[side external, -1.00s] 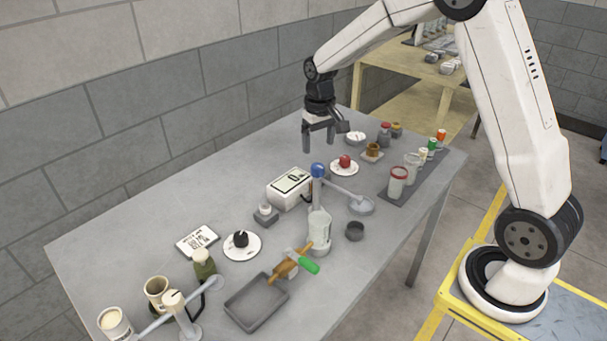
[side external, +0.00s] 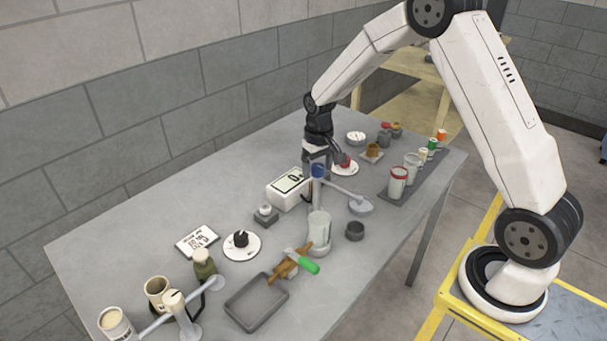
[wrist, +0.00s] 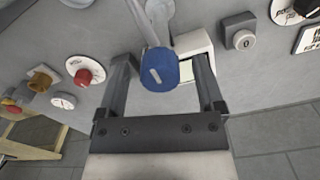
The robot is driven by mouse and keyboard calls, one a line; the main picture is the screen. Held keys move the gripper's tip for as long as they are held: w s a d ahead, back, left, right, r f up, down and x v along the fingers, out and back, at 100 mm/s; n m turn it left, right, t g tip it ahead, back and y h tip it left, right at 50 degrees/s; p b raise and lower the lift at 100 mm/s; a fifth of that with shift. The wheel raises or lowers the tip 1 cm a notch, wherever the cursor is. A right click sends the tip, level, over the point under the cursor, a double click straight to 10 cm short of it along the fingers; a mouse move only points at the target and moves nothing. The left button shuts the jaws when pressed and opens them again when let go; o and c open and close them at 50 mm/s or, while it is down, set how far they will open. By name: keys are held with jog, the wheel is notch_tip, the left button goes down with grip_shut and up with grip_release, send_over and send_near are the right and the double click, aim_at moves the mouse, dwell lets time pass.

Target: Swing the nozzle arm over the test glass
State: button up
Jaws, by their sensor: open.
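The nozzle arm, a pale grey bar (side external: 343,190) with a blue knob (side external: 318,171) on its post, reaches from the post toward a round grey disc on the right. The blue knob also shows in the wrist view (wrist: 160,70). The clear test glass (side external: 319,228) stands upright in front of the post; the bar points to the right of it, not over it. My gripper (side external: 326,165) is open at the knob. In the wrist view its fingers (wrist: 160,58) appear on either side of the knob, with gaps visible. Contact is not visible.
A white box with a display (side external: 289,188) is close on the left. A red knob on a white plate (side external: 345,167) stands behind. The left rear tabletop is clear.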

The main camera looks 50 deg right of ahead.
grip_shut()
jog(key=shift+m, duration=0.4)
jog(key=m, duration=0.8)
jog(key=shift+m, duration=0.4)
dwell(0.6)
grip_release()
